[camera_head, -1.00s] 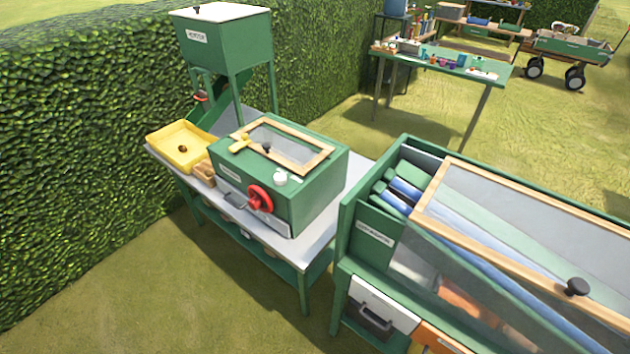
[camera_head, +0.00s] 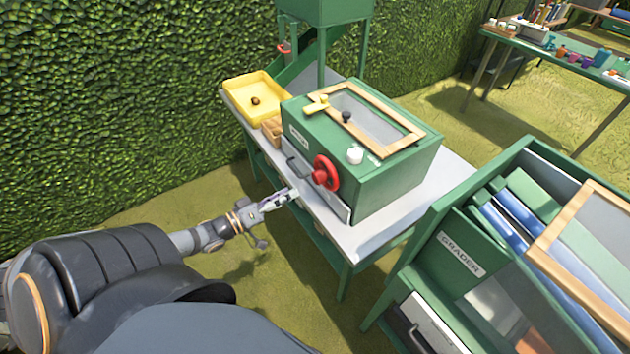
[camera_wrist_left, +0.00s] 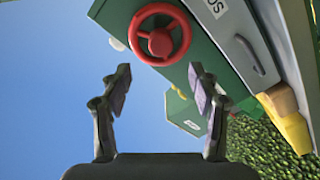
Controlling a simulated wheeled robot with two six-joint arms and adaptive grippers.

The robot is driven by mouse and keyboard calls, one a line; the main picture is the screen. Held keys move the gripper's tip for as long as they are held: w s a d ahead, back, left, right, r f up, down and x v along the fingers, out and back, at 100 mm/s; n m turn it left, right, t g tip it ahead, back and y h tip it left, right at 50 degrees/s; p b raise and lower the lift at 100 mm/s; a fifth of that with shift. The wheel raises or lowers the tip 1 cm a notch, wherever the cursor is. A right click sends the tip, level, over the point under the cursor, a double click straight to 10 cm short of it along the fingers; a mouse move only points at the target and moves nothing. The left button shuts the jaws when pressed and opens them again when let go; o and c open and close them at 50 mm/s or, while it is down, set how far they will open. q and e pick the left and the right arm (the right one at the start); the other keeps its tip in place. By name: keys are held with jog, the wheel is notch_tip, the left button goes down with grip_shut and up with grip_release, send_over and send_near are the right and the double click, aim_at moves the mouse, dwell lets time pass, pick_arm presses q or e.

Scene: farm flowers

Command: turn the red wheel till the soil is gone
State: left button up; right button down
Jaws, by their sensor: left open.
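The red wheel (camera_head: 325,173) is on the front of a green box (camera_head: 385,155) with a wood-framed clear lid. It also shows in the left wrist view (camera_wrist_left: 160,34), beyond the fingertips and towards the top. My left gripper (camera_head: 285,199) is open and empty, to the left of the wheel and a little lower, apart from it. Its two fingers show in the left wrist view (camera_wrist_left: 160,88) with nothing between them. No soil can be made out through the lid. My right gripper is not in view.
The box stands on a pale-topped table (camera_head: 390,232). A yellow tray (camera_head: 252,112) with a small brown thing sits behind it on the left. A grader cabinet (camera_head: 462,258) stands at the right. A hedge (camera_head: 110,100) lies behind. Grass is open in front of the table.

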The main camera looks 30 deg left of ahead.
aim_at(314, 179)
pick_arm(q)
jog(key=b+x, duration=0.2)
jog(key=x, duration=0.1)
jog(key=b+x, duration=0.2)
jog(key=x, duration=0.1)
jog(key=b+x, duration=0.1)
jog(key=x, duration=0.2)
jog(key=shift+w+f+b, duration=0.1)
jog(key=shift+f+b, duration=0.25)
jog(key=shift+b, duration=0.05)
jog(key=shift+w+d+r, duration=0.15)
jog(key=shift+w+r, duration=0.05)
jog(key=shift+w, duration=0.2)
jog(key=shift+r, duration=0.1)
jog(key=c, duration=1.2)
